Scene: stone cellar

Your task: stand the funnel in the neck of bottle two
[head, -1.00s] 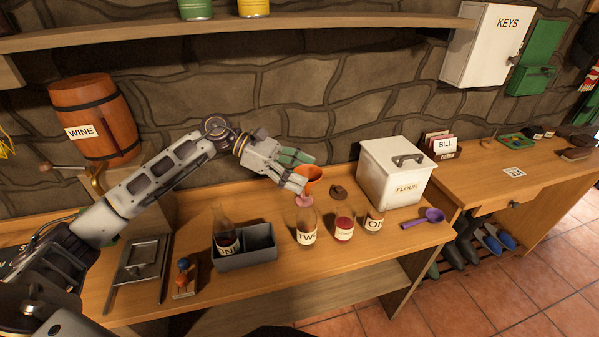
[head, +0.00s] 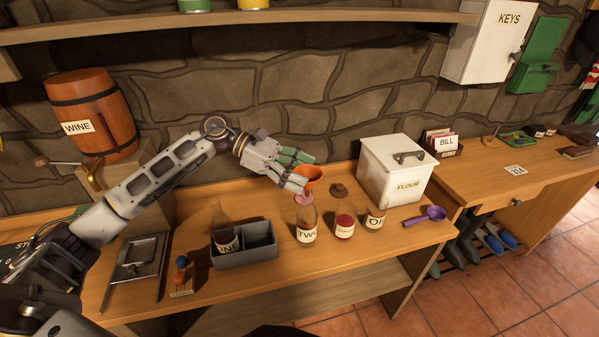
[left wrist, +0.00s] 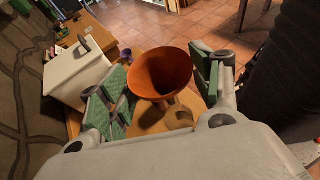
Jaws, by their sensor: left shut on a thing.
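My left gripper (head: 298,182) is shut on the orange funnel (head: 309,173), holding it mouth up above bottle two (head: 306,222). Bottle two is a glass bottle with a "TWO" label, upright on the bench. A small pinkish shape (head: 304,198) shows at its top; I cannot tell if the spout touches or enters the neck. In the left wrist view the funnel (left wrist: 162,72) sits between the green finger pads, and its wide bowl hides most of what is below. My right gripper is not in view.
A grey caddy (head: 249,260) holds bottle one (head: 224,234) on the left. A red-filled jar (head: 344,222) and an oil bottle (head: 374,216) stand close right of bottle two.

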